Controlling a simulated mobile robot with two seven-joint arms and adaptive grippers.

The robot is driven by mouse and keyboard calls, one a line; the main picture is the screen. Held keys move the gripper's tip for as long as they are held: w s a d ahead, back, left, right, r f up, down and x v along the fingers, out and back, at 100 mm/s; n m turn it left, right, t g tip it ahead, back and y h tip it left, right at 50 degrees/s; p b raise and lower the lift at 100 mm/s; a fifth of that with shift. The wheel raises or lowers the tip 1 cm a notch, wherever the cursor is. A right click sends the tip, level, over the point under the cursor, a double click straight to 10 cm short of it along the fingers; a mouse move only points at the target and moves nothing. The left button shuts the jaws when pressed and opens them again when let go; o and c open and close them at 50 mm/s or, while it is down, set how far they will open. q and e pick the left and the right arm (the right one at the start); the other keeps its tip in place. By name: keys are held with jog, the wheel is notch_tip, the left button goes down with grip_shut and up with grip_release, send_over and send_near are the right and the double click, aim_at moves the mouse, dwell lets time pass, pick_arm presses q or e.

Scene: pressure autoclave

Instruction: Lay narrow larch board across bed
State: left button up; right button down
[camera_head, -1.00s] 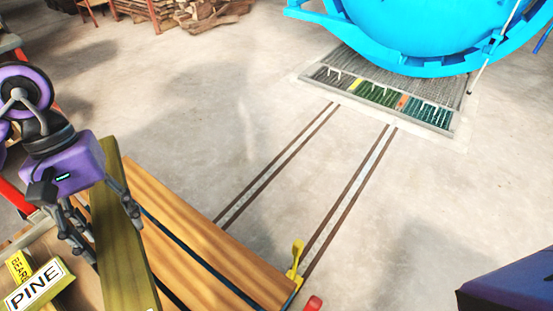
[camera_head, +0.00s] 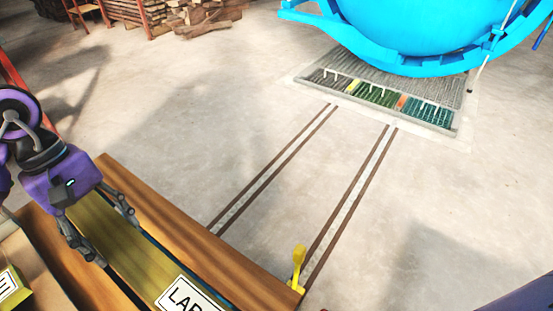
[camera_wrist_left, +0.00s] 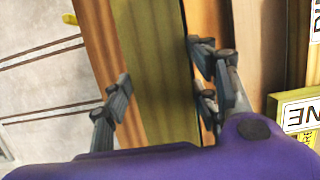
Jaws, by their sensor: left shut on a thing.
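The larch board (camera_head: 150,262) is long, narrow and olive-brown. Its white label, starting "LAR", shows at the bottom of the head view. In the left wrist view the board (camera_wrist_left: 155,50) runs between the fingers (camera_wrist_left: 163,95). The board lies roughly parallel to the orange-brown planks (camera_head: 205,243) of what looks like the bed; I cannot tell whether it touches them. My right gripper is not in view.
A yellow lever (camera_head: 298,262) stands at the planks' end. Two floor rails (camera_head: 345,210) lead to a grate (camera_head: 440,115) beneath a large blue vessel (camera_head: 410,35). A labelled pine piece (camera_wrist_left: 297,115) lies beside the board. The middle floor is clear.

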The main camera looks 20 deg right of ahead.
aim_at(109, 210)
pick_arm(q)
jog(key=w+f, duration=0.4)
jog(key=f, duration=0.1)
jog(key=shift+d+f+b, duration=0.1)
jog(key=shift+d+b, duration=0.05)
jog(key=shift+b, duration=0.25)
jog(key=shift+w+f, duration=0.2)
jog(key=shift+f, duration=1.45)
jog(key=shift+f+b, duration=0.15)
jog(key=shift+b, duration=0.15)
jog(key=o, duration=1.7)
jog(key=shift+o, duration=0.2)
jog(key=p+v, duration=0.1)
jog(key=v, duration=1.1)
